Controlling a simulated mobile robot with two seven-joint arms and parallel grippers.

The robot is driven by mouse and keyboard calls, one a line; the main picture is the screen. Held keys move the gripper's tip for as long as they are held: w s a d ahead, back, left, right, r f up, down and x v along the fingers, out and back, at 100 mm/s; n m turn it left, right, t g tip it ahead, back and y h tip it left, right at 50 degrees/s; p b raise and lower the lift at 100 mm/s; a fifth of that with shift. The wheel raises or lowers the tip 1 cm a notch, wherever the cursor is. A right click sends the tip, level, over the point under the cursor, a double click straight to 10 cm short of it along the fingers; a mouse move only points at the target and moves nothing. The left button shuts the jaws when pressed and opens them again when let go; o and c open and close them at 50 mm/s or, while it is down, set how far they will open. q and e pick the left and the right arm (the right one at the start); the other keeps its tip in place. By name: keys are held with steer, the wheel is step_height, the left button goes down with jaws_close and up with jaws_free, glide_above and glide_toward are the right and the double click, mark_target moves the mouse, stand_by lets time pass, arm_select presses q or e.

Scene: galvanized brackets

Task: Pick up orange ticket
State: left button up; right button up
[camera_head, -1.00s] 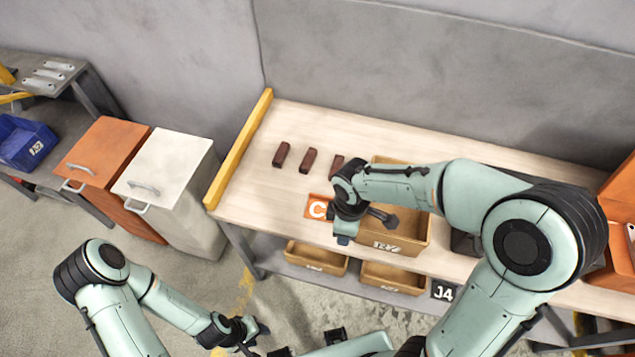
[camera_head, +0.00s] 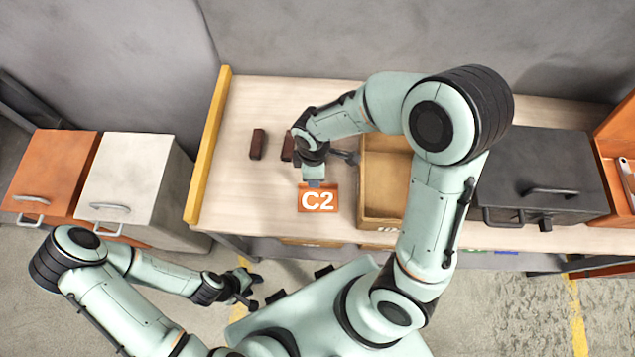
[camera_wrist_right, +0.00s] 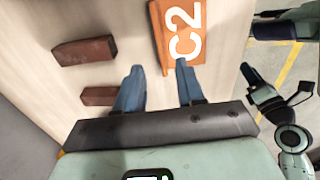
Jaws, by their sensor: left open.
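The orange ticket (camera_head: 318,199), a flat orange piece marked C2 in white, lies on the pale wooden tabletop near its front edge. It also shows in the right wrist view (camera_wrist_right: 178,38). My right gripper (camera_wrist_right: 159,68) is open, its two blue fingers apart with nothing between them. Its fingertips are at the ticket's near end; I cannot tell whether they touch it. In the head view the right gripper (camera_head: 314,183) is just behind the ticket. My left gripper (camera_head: 248,292) is open and empty, low in front of the table.
Brown blocks (camera_head: 258,144) lie behind and left of the ticket. A cardboard bin (camera_head: 370,208) stands to its right, then a dark grey box (camera_head: 540,170). A yellow rail (camera_head: 208,145) edges the table's left end. White (camera_head: 135,180) and orange (camera_head: 50,170) cabinets stand beyond it.

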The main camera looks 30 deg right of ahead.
mark_target(318, 198)
step_height(318, 198, down, 7)
steer(key=shift+r, duration=0.2)
stand_by(0.3)
jaws_close()
